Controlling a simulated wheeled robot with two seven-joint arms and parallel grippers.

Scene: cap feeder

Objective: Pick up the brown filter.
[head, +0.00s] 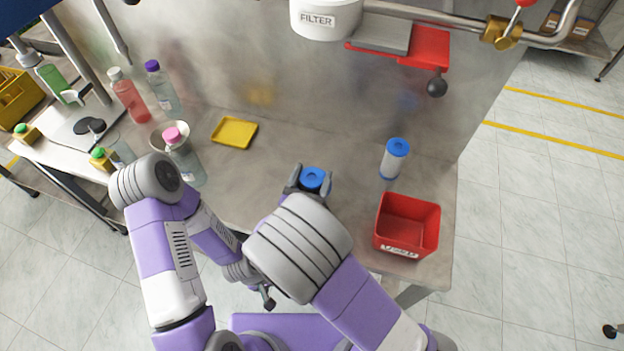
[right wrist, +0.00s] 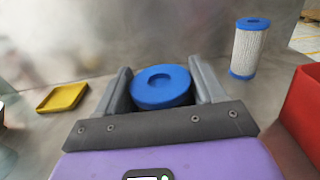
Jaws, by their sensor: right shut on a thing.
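My right gripper (head: 310,182) is shut on a filter with a blue cap (head: 313,178), over the middle of the bench. In the right wrist view the blue cap (right wrist: 162,86) sits between the two grey fingers. The body below the cap is hidden, so I cannot tell its colour or whether it touches the bench. A second filter (head: 394,160), with a white pleated body and blue ends, stands upright to the right; it also shows in the right wrist view (right wrist: 248,48).
A red bin (head: 408,226) stands at the bench's right front. A yellow tray (head: 234,132) lies left of the right gripper. Several bottles, including a pink-capped one (head: 184,158), stand at the left.

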